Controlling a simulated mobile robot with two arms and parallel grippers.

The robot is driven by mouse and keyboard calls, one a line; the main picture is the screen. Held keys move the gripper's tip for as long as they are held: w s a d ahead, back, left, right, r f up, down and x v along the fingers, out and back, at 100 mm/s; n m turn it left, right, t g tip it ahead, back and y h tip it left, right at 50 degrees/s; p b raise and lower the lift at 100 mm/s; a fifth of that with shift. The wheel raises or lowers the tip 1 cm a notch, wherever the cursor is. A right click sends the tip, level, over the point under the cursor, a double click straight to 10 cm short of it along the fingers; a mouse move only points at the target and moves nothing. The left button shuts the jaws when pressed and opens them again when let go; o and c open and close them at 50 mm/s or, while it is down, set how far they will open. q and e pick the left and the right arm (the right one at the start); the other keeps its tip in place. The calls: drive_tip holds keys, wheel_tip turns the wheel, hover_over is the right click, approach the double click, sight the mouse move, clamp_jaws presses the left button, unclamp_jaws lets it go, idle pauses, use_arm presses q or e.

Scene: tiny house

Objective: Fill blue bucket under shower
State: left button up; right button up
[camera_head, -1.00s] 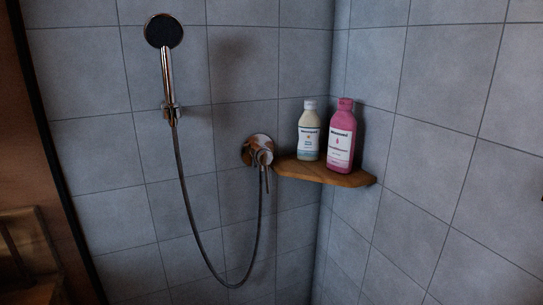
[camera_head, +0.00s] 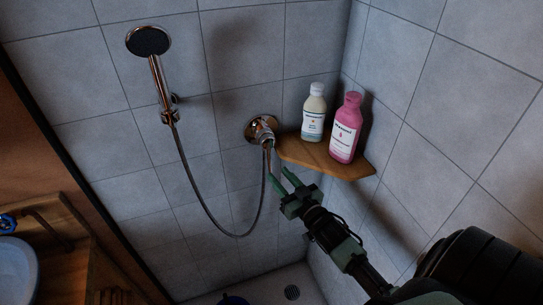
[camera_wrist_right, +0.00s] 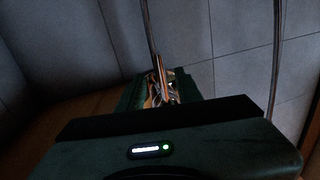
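The shower head (camera_head: 148,41) hangs in its holder on the tiled wall, with a hose looping down to the chrome mixer valve (camera_head: 261,130). The valve's thin lever points down; no water is visible. My right gripper (camera_head: 280,175) is just below the valve, its green fingers apart and pointing up at the lever. In the right wrist view the chrome valve (camera_wrist_right: 161,82) shows between the open fingers; contact cannot be told. A small blue piece (camera_head: 232,299), probably the bucket's rim, shows at the bottom edge on the shower floor; the rest is cut off. My left gripper is not in view.
A wooden corner shelf (camera_head: 325,158) right of the valve holds a white bottle (camera_head: 313,115) and a pink bottle (camera_head: 345,130), close to my right gripper. A basin (camera_head: 17,270) with a blue-handled tap stands at the left.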

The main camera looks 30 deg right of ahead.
sight(271, 167)
drive_tip(key=w+p, duration=0.1)
drive_tip(key=w, duration=0.5)
drive_tip(key=shift+w+d, duration=0.1)
drive_tip(key=shift+w, duration=0.1)
drive_tip(key=shift+c, duration=0.3)
clamp_jaws()
idle(0.9)
